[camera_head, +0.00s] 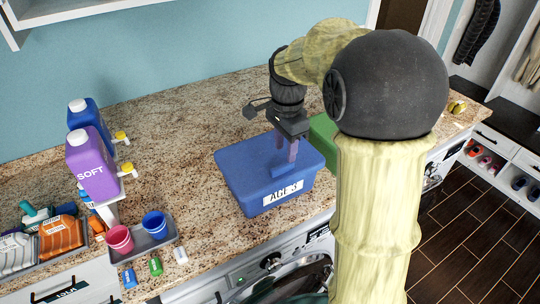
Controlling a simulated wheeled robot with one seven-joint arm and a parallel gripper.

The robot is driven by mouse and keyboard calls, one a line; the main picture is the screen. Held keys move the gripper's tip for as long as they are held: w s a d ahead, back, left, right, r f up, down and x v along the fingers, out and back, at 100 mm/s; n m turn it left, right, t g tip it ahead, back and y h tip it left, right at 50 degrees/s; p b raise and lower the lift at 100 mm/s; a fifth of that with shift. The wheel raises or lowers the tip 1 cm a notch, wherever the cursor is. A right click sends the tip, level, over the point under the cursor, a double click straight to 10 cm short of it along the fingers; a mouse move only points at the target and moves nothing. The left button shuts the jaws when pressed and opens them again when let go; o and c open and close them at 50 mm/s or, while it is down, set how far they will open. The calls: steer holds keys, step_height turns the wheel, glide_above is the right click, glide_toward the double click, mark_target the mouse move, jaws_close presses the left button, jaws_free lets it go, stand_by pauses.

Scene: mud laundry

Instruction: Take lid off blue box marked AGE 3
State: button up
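The blue box (255,196) with a white label reading AGE 3 stands on the granite counter, near its front edge. Its blue lid (244,163) lies on top and looks seated on the rim. A raised blue handle (286,171) is on the lid. My gripper (286,163) points down over the lid, with its fingertips at the handle. A narrow gap shows between the fingers higher up. I cannot tell whether the tips are closed on the handle or only around it.
A green box (322,130) stands close behind the blue box, partly hidden by my arm. At left are a purple SOFT bottle (91,168), a blue bottle (87,117), and a tray holding a pink cup (119,239) and a blue cup (154,223). The counter behind is clear.

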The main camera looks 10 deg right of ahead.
mark_target(283, 166)
steer(key=shift+f, duration=0.15)
steer(key=shift+f, duration=0.1)
steer(key=f, duration=0.1)
steer(key=f+p, duration=0.1)
steer(key=f, duration=0.1)
steer(key=f+p, duration=0.1)
steer(key=f, duration=0.1)
steer(key=shift+a, duration=0.25)
stand_by(0.3)
jaws_close()
